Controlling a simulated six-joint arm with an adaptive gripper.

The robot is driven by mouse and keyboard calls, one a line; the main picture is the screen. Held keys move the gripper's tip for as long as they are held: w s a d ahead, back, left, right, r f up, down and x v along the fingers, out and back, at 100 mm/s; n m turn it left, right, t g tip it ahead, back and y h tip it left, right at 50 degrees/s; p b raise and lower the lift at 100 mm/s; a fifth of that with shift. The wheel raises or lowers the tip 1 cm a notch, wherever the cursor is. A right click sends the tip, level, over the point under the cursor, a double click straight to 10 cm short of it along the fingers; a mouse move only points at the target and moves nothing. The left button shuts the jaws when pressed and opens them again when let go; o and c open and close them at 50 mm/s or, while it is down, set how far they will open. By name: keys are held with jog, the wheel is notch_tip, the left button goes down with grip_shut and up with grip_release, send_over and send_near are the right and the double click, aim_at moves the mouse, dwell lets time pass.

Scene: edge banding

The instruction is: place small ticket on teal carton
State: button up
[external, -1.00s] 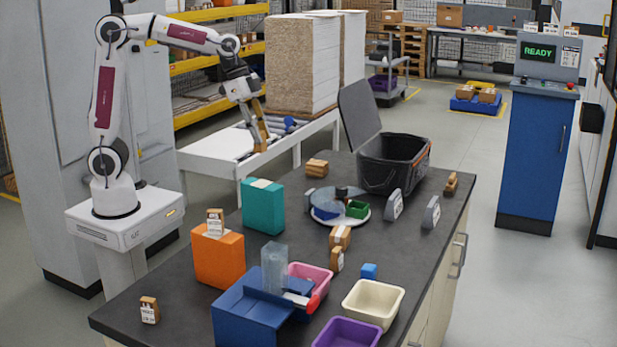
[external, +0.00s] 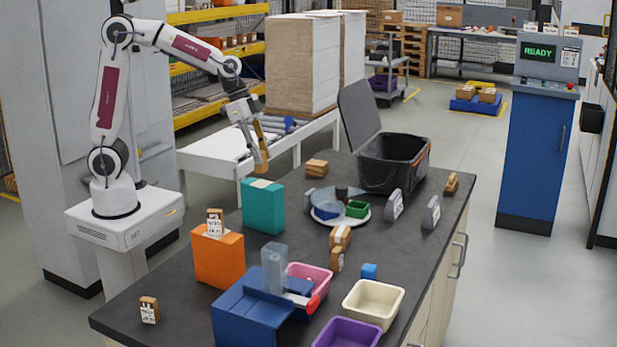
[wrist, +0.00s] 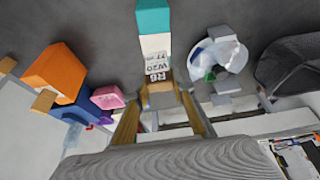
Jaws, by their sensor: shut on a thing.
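My gripper (external: 261,157) is shut on the small ticket and hangs above and behind the teal carton in the external view. The small ticket (wrist: 157,77), a small brown piece with a white printed label, sits between my fingertips in the wrist view; the external view does not show it clearly. The teal carton (external: 263,208) stands upright on the dark worktop with a pale patch on its top. In the wrist view the teal carton (wrist: 153,17) lies just beyond the ticket, its pale patch (wrist: 155,43) beside the label. The ticket looks apart from the carton.
An orange carton (external: 218,260) with a labelled block (external: 215,222) on top stands in front of the teal one. A round tray (external: 340,215) with small bins and an open black bin (external: 393,165) are to the right. A white table (external: 210,163) is behind.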

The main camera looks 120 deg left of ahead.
aim_at(261, 165)
jog(key=shift+f, duration=1.85)
jog(key=shift+f, duration=0.15)
jog(key=o, duration=0.9)
jog(key=shift+c, duration=0.2)
jog(key=v, duration=0.8)
